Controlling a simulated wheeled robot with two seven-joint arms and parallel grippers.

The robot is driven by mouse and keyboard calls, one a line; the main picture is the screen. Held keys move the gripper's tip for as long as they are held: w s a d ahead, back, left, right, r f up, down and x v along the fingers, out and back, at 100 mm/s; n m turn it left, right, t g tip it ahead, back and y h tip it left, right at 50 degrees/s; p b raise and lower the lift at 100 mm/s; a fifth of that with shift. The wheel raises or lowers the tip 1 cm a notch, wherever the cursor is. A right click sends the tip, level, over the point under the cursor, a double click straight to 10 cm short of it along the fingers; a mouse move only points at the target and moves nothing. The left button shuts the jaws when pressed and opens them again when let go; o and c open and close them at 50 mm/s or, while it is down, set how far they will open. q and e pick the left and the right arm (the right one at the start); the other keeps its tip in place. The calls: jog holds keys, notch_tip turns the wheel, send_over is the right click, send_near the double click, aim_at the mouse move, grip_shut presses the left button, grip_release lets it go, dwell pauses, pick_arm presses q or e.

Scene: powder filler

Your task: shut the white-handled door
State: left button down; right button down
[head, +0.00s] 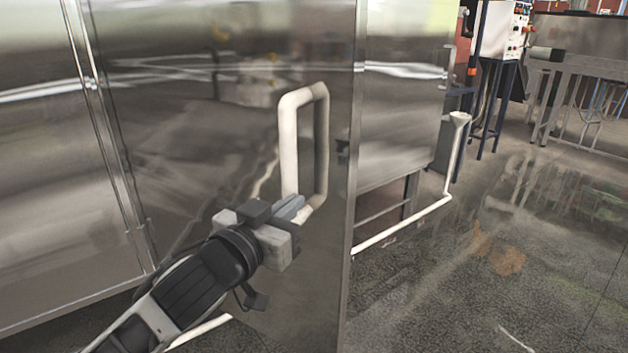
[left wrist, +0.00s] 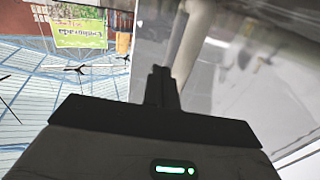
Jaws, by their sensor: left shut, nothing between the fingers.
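The white handle (head: 289,145) is an upright loop on a shiny steel door (head: 220,70) in the head view. The door's free edge runs down the middle of the picture and appears to stand out from the machine. My left gripper (head: 291,208) is shut and empty, its fingertips at the lower end of the handle. In the left wrist view the shut fingers (left wrist: 161,85) point up beside the white handle (left wrist: 187,50). I cannot tell whether they touch it. My right gripper is not in view.
A steel cabinet body (head: 400,100) continues right of the door edge. A low white rail (head: 405,222) runs along the floor with an upright end. A control box (head: 505,28) on a stand and steel tables (head: 585,65) stand farther back. The floor at right is clear.

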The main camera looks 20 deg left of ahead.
aim_at(323, 179)
pick_arm(q)
jog(key=p+x, duration=0.1)
jog(key=x, duration=0.6)
jog(key=shift+w+d, duration=0.1)
jog(key=shift+w, duration=0.25)
